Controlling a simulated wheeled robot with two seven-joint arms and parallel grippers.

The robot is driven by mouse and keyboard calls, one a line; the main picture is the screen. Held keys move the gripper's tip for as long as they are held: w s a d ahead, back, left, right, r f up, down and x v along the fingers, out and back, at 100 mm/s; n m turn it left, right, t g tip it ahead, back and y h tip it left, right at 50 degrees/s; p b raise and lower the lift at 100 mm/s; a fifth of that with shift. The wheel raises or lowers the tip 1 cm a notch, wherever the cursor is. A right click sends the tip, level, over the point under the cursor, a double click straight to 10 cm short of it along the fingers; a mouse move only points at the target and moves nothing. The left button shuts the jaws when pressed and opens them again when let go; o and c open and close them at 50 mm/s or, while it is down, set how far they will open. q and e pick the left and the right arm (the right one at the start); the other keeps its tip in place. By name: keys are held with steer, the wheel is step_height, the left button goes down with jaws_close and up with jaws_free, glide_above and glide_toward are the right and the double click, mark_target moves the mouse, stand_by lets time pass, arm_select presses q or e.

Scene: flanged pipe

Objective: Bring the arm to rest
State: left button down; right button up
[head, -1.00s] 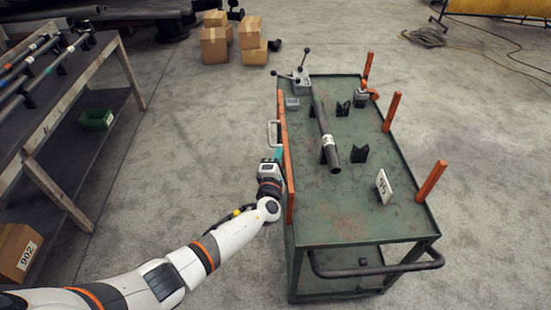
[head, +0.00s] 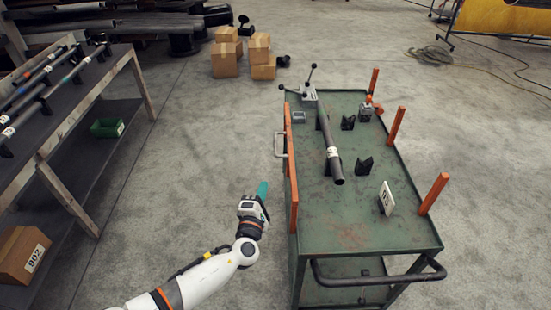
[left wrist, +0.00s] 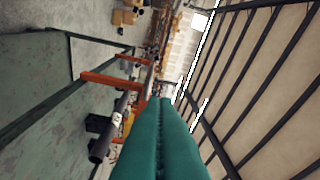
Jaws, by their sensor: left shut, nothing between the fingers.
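My left gripper (head: 262,190) is shut and empty, with teal fingers pressed together. It is in the air to the left of the green cart, apart from it. In the left wrist view its teal fingers (left wrist: 160,140) fill the lower middle. My left arm comes in from the lower left of the head view. A dark pipe (head: 328,145) with a white label lies lengthwise on the cart, resting on black V-blocks; it also shows in the left wrist view (left wrist: 110,128). My right gripper is in no view.
The green cart (head: 345,225) has orange posts (head: 433,194), a toggle clamp (head: 309,93) and a number sign (head: 386,198). A rack (head: 75,125) with several pipes stands at the left. Cardboard boxes (head: 225,60) sit behind. Floor between rack and cart is clear.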

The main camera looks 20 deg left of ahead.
arm_select(q)
steer(key=s+a+f+n+g, duration=0.25)
steer(key=s+f+n, duration=0.25)
steer(key=f+n, duration=0.3)
steer(key=s+a+f+n+g+y, duration=0.15)
steer(key=s+f+n+g, duration=0.3)
steer(key=f, duration=0.55)
steer(key=s+a+f+n+g, duration=0.25)
steer(key=s+f+n, duration=0.25)
steer(key=f+n, duration=0.35)
steer(key=s+f+n+g, duration=0.2)
steer(key=s+f+n, duration=0.3)
steer(key=s+n, duration=0.4)
steer(key=s+d+f+n+g+h, duration=0.1)
steer(key=s+f+n+g, duration=0.2)
steer(key=s, duration=1.2)
steer(key=s+f+n+g+h, duration=0.1)
steer(key=s+f+n+g, duration=0.2)
steer(key=s+f+n, duration=0.5)
steer(key=s+n, duration=0.4)
steer(key=n, duration=0.3)
steer(key=shift+d+f, duration=0.15)
steer(key=shift+f, duration=0.15)
steer(key=shift+h, duration=0.25)
